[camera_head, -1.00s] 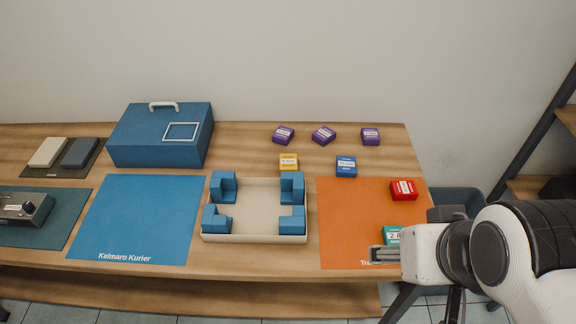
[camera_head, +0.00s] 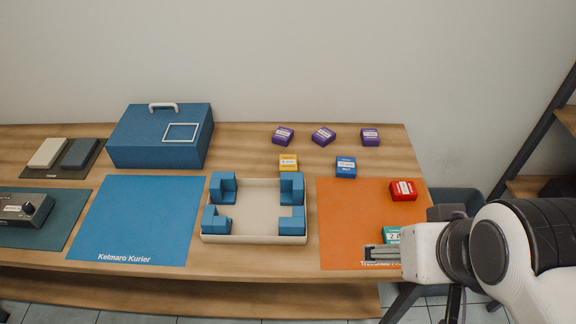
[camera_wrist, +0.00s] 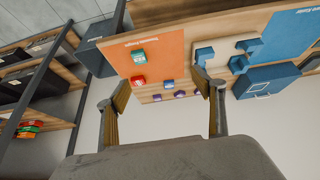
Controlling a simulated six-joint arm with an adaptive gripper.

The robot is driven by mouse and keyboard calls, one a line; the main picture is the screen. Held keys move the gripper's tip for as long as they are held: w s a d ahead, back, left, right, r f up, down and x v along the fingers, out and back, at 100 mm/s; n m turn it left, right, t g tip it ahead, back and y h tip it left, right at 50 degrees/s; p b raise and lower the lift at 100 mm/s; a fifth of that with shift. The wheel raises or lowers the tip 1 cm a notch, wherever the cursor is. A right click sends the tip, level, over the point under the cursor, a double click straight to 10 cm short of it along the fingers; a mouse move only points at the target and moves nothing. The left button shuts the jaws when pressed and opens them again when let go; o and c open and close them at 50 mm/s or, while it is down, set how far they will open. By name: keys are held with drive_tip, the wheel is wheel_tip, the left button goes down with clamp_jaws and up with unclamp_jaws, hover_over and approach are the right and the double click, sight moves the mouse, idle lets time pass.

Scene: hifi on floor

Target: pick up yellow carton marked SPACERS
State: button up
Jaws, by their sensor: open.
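The small yellow carton (camera_head: 288,162) stands on the wooden table behind the tray's back edge, its white label facing up; the print is too small to read. It is left of the blue carton (camera_head: 346,167). My gripper (camera_head: 372,253) is open and empty over the front of the orange mat, right of and nearer than the yellow carton. In the wrist view my gripper (camera_wrist: 160,92) shows two fingers spread wide with nothing between them. I cannot make out the yellow carton there; the right finger may cover it.
Several purple cartons (camera_head: 323,135) stand behind. A red carton (camera_head: 403,190) and a partly covered green carton (camera_head: 392,235) are on the orange mat (camera_head: 350,215). A cream tray (camera_head: 254,240) with blue corner blocks, a blue mat (camera_head: 138,220) and a blue case (camera_head: 160,135) lie left.

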drive_tip(key=w+d+r+n+t+h, duration=0.1)
drive_tip(key=w+d+r+n+t, duration=0.15)
drive_tip(key=w+r, duration=0.55)
drive_tip(key=w+d+r+n+t+h, duration=0.15)
drive_tip(key=w+r+n, duration=0.25)
drive_tip(key=w, duration=0.9)
drive_tip(key=w+d+r+n+t, duration=0.2)
drive_tip(key=w+r+n+t, duration=0.15)
drive_tip(key=w+r, duration=0.45)
drive_tip(key=w+a+r+n+t+y, duration=0.1)
drive_tip(key=w+a+n+t+y, duration=0.15)
drive_tip(key=w+n, duration=0.7)
drive_tip(key=w+a+n+t+y, duration=0.1)
drive_tip(key=w+a+n+y, duration=0.3)
drive_tip(key=w, duration=1.1)
drive_tip(key=w+a+f+n+g+y, duration=0.1)
drive_tip(key=w+a+f+n+y, duration=0.4)
drive_tip(key=n, duration=0.4)
drive_tip(key=n+g+y, duration=0.5)
drive_tip(key=n+g, duration=1.1)
drive_tip(key=n, duration=0.6)
approach(294, 162)
drive_tip(key=a, duration=0.2)
drive_tip(key=shift+w+a+r+m, duration=0.1)
drive_tip(key=shift+w+a+m, duration=0.15)
drive_tip(key=shift+w+a, duration=0.15)
drive_tip(key=shift+s+d+f+h, duration=0.1)
drive_tip(key=shift+s+f+h, duration=0.2)
drive_tip(key=shift+s+f, duration=0.1)
drive_tip(key=shift+x, duration=1.3)
